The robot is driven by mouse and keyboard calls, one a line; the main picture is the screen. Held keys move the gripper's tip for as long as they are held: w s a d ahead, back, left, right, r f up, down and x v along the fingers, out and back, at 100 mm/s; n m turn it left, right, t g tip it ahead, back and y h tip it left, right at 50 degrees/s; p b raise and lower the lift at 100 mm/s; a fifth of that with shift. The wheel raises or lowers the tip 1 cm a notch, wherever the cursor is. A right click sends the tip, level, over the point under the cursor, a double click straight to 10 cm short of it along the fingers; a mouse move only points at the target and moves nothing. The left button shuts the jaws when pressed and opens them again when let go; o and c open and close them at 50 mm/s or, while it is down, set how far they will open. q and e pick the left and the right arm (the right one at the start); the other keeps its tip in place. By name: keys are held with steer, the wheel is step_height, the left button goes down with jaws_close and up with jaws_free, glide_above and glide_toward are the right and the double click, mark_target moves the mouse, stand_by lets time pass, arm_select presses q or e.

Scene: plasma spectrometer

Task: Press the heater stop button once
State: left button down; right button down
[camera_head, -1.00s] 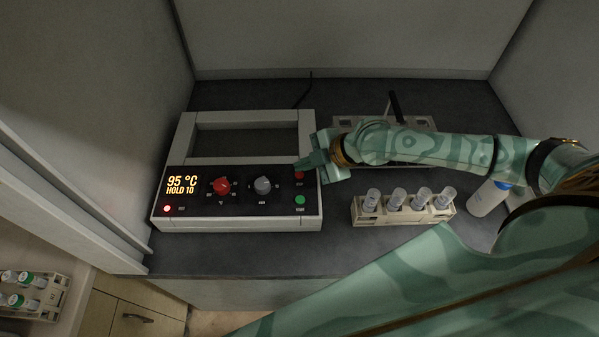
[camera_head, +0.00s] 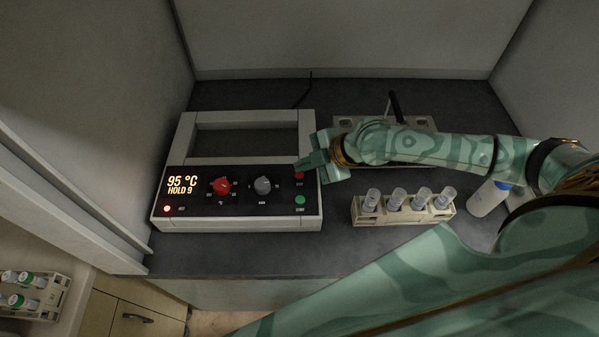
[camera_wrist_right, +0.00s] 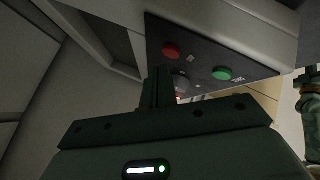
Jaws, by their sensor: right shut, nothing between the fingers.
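The heater (camera_head: 240,222) is a light grey box with a black panel, a display reading 95 °C and HOLD 9, a red knob (camera_head: 221,185) and a grey knob (camera_head: 263,186). The red stop button (camera_head: 300,175) is at the panel's right, above the green button (camera_head: 300,199). In the right wrist view the red button (camera_wrist_right: 171,51) and green button (camera_wrist_right: 222,73) show clear of the fingers. My right gripper (camera_head: 299,165) is shut and empty, its tips beside and close over the red button; I cannot tell whether they touch it. My left gripper is not in view.
A rack (camera_head: 369,218) with several capped tubes (camera_head: 397,199) stands right of the heater. A white bottle with a blue cap (camera_head: 487,199) is farther right. Another rack (camera_head: 415,123) lies behind my right arm. Walls close in the bench at the back and sides.

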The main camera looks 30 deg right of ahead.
steer(key=shift+f, duration=0.15)
steer(key=shift+f, duration=0.25)
steer(key=shift+f+b, duration=0.35)
steer(key=shift+f, duration=0.05)
stand_by(0.8)
steer(key=shift+r, duration=0.15)
steer(key=shift+r+p, duration=0.7)
steer(key=shift+p, duration=0.15)
steer(key=shift+r, duration=0.1)
step_height(320, 180, up, 5)
steer(key=p, duration=0.5)
